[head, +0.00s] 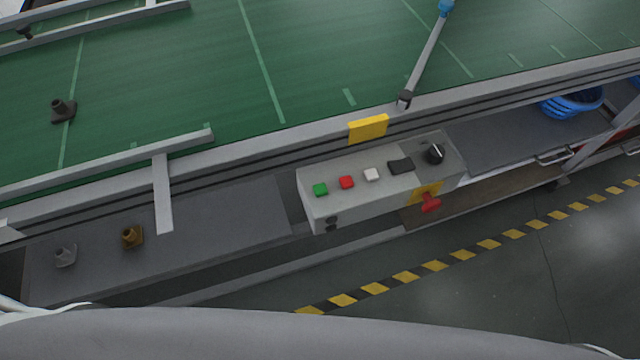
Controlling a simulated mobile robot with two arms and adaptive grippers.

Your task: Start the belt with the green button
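The green button (320,189) is the leftmost button on top of a grey control box (335,208) at the front of the conveyor. A red button (346,182) and a white button (372,174) sit to its right, then a black part and a black knob (434,153). The green conveyor belt (200,75) runs across the upper part of the head view. Neither gripper shows in the head view, and nothing touches the green button.
A black fitting (63,110) stands on the belt. A grey fitting (65,255) and a brown fitting (132,236) stand on the dark shelf (215,225) in front. A red knob (430,203) sticks out of the box's front.

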